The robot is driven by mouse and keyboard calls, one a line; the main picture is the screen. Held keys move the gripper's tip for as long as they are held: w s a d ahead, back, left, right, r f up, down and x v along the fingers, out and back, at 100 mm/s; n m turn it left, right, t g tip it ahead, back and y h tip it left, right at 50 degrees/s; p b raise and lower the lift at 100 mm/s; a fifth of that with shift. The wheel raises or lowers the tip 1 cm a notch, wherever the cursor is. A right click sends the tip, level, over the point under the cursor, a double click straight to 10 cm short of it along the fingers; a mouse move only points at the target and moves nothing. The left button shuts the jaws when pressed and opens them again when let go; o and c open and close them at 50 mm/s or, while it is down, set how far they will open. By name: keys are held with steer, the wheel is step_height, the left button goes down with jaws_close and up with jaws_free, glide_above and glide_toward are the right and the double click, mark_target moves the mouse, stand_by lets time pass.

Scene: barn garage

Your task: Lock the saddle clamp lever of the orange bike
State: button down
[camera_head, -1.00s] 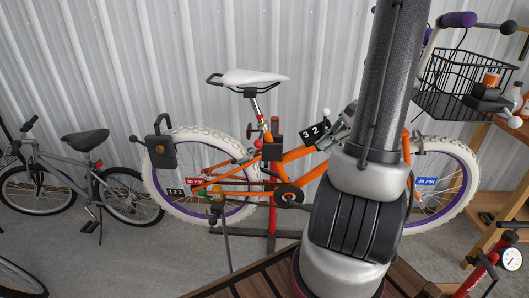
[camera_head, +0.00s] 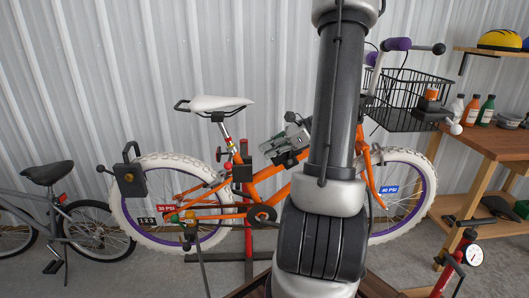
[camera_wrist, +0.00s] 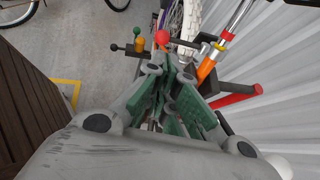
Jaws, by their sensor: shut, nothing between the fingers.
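The orange bike (camera_head: 266,172) is held upright, with a white saddle (camera_head: 221,103) on a silver and red seat post. The saddle clamp lever (camera_head: 220,154) appears to be the short black arm with a red ball left of the post. In the wrist view its red ball (camera_wrist: 162,37) points left, away from the post (camera_wrist: 230,32), beyond my fingertips. My gripper (camera_head: 278,147), grey with green pads, is shut and empty, right of the seat post and above the frame. In the wrist view my gripper (camera_wrist: 172,68) points toward the clamp area; contact cannot be told.
A red stand (camera_head: 248,240) with a black clamp block (camera_head: 242,172) stands by the seat tube. Its red bar (camera_wrist: 235,98) lies right of my fingers. A black basket (camera_head: 408,100), workbench (camera_head: 490,143) and red pump (camera_head: 452,262) are at right; a grey bike (camera_head: 45,205) at left.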

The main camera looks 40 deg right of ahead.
mark_target(230, 160)
steer(key=x, duration=1.1)
steer(key=shift+f, duration=0.2)
steer(key=shift+w+a, duration=0.15)
steer(key=shift+a, duration=0.05)
